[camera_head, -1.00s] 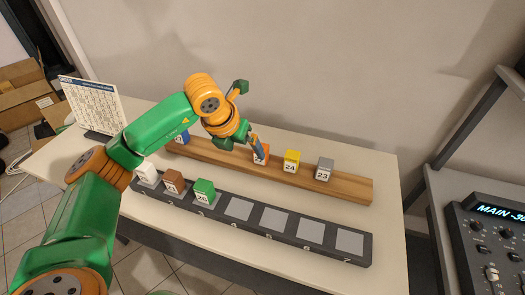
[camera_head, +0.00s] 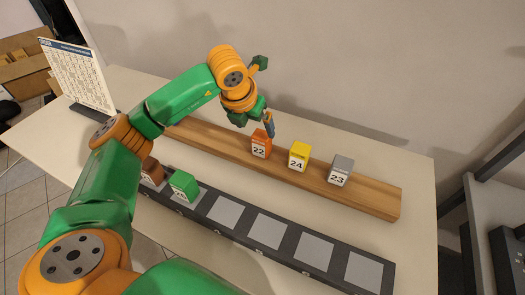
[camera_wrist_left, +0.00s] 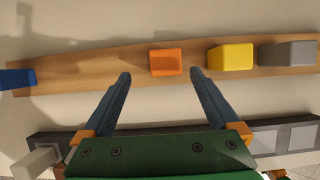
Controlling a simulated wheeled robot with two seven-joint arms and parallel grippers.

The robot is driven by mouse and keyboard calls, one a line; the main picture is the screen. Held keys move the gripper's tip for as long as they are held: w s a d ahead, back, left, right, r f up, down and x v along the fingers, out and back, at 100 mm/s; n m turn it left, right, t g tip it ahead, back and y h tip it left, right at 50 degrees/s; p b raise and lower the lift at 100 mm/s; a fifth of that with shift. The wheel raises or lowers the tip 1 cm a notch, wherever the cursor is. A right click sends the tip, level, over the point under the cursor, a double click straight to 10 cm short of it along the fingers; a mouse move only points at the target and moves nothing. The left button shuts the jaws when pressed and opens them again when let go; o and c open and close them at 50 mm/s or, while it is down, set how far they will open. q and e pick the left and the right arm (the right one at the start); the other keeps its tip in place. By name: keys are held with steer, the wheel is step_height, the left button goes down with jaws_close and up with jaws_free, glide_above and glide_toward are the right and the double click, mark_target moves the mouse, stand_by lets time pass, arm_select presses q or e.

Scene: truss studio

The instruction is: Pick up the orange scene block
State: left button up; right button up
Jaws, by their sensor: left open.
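The orange scene block (camera_head: 261,144), numbered 22, stands on the wooden plank on the table. It also shows in the left wrist view (camera_wrist_left: 166,62), ahead of and between the lines of my two fingers. My left gripper (camera_head: 258,122) is open and is close to the orange block, at its upper side in the head view. In the left wrist view its fingertips (camera_wrist_left: 160,74) are apart, with nothing between them. I cannot tell if a finger touches the block. My right gripper is not in view.
A yellow block (camera_head: 299,156) and a grey block (camera_head: 340,170) stand right of the orange one on the plank (camera_head: 375,199). A dark rack (camera_head: 290,254) with grey squares lies in front, holding a green block (camera_head: 184,185) and a brown block (camera_head: 152,171). A blue block (camera_wrist_left: 17,79) sits at the plank's left.

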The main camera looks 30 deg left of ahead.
mark_target(260, 136)
arm_select(q)
steer(key=shift+w+f+p, duration=0.2)
steer(key=shift+f+p, duration=0.1)
steer(key=shift+f, duration=0.15)
steer(key=p+x, duration=0.1)
steer(key=x, duration=0.1)
steer(key=p+x, duration=0.1)
steer(key=d+x, duration=0.1)
steer(key=x, duration=0.1)
steer(key=shift+f+p, duration=0.35)
steer(key=shift+p, duration=0.05)
steer(key=shift+w+a+f, duration=0.1)
steer(key=shift+w+f, duration=0.05)
steer(key=shift+f, duration=0.25)
